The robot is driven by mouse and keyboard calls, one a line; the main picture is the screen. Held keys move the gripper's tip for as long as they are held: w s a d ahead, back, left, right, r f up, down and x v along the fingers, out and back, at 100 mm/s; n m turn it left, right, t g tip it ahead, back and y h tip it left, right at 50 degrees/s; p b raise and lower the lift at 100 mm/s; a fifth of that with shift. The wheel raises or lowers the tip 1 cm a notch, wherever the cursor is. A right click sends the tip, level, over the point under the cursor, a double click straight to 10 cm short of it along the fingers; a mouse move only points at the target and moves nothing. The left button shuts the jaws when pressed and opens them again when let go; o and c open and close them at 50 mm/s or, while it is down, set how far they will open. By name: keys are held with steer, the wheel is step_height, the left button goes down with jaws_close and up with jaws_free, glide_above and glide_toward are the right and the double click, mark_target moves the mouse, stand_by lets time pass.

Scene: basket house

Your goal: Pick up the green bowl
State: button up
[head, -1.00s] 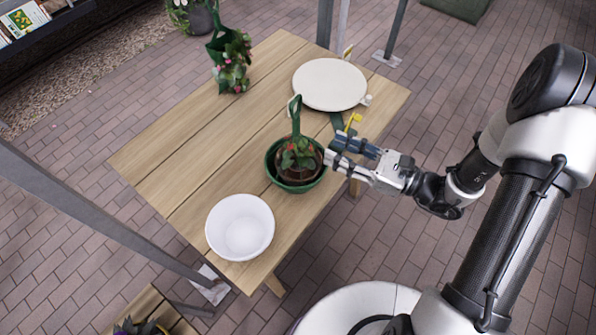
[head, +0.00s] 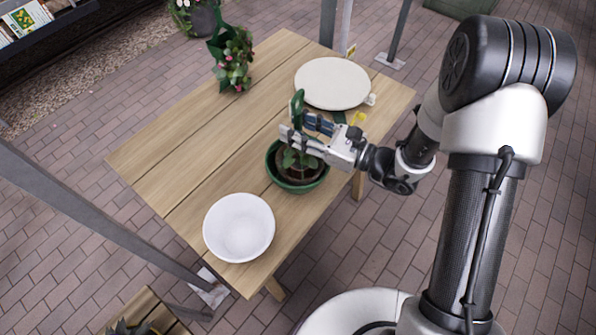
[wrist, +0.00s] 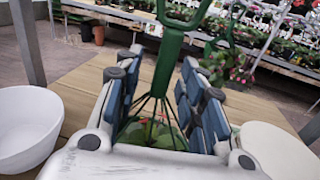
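The green bowl (head: 299,187) is a hanging planter on the wooden table, with a leafy plant inside and an upright green hanger (head: 297,101) with a loop on top. My gripper (head: 303,128) is above the bowl at the hanger. In the wrist view, the blue-padded fingers of my gripper (wrist: 160,80) stand open on either side of the green hanger stem (wrist: 166,65), with gaps showing on both sides. Thin hanger wires spread below the stem toward leaves. The bowl's rim is hidden in the wrist view, and my gripper partly covers the plant in the head view.
A white bowl (head: 239,228) stands near the table's front corner. A round cream plate (head: 332,83) lies at the right rear. Another hanging plant (head: 234,58) stands at the far end. The table's (head: 190,140) left middle is clear. Metal posts (head: 100,215) stand around it.

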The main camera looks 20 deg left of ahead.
steer(key=shift+c, duration=0.3)
jaws_close()
stand_by(0.3)
